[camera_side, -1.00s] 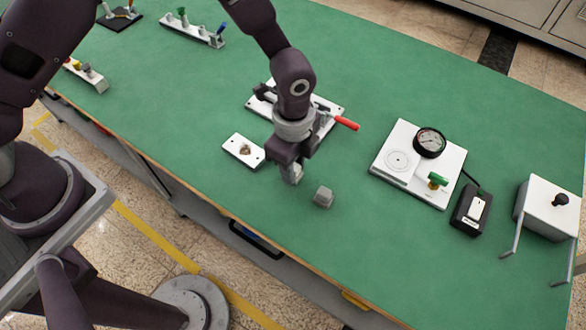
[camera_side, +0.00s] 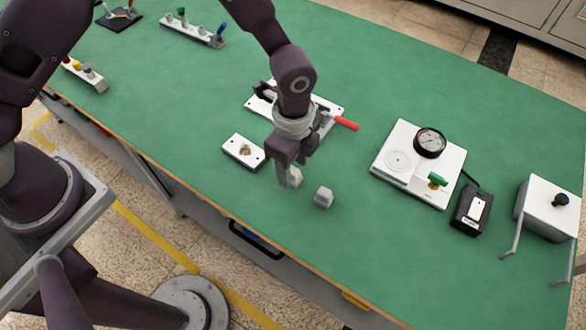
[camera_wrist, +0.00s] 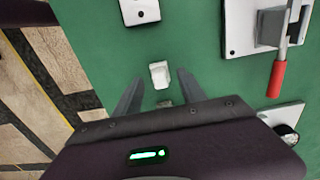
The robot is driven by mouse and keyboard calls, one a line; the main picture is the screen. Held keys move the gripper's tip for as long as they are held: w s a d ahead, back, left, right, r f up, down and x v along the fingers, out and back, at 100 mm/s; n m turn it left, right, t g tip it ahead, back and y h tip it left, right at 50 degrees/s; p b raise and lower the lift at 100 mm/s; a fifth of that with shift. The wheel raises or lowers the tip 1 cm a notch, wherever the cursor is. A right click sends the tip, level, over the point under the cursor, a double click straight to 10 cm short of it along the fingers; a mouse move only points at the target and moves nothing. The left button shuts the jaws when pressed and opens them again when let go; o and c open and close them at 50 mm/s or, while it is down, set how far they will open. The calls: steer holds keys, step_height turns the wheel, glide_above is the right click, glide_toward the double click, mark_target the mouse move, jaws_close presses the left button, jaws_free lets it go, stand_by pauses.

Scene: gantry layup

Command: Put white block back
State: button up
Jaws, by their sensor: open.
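A small white block (camera_wrist: 159,74) lies on the green table. In the side view the same pale block (camera_side: 295,177) shows partly behind my fingers. My gripper (camera_side: 288,176) points down, open, right by the block. In the wrist view the gripper (camera_wrist: 158,90) has one finger on each side, with the white block ahead in the gap, not clasped. A grey block (camera_side: 323,196) stands on the table to the right; in the wrist view a grey block (camera_wrist: 165,103) is partly hidden by my gripper body. A white plate with a round recess (camera_side: 244,151) lies left of my gripper.
A clamp plate with a red handle (camera_side: 345,123) is just behind my gripper. A gauge panel (camera_side: 400,180), black switch (camera_side: 472,212) and white box (camera_side: 548,205) stand to the right. Racks lie at the far left. The table front of the grey block is clear.

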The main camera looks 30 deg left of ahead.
mark_target(293, 170)
step_height(293, 170, up, 10)
steer(key=s+a+r+n+t, duration=0.25)
steer(key=a+r+n, duration=0.45)
steer(key=a+r, duration=0.6)
steer(key=s+a+r+n+t, duration=0.1)
steer(key=s+a+r+n, duration=0.2)
steer(key=s+n, duration=0.2)
steer(key=s+a+r+n+t, duration=0.2)
steer(key=s+a+r+n, duration=0.2)
steer(key=s, duration=0.6)
steer(key=shift+s+n, duration=0.3)
steer(key=shift+n, duration=0.7)
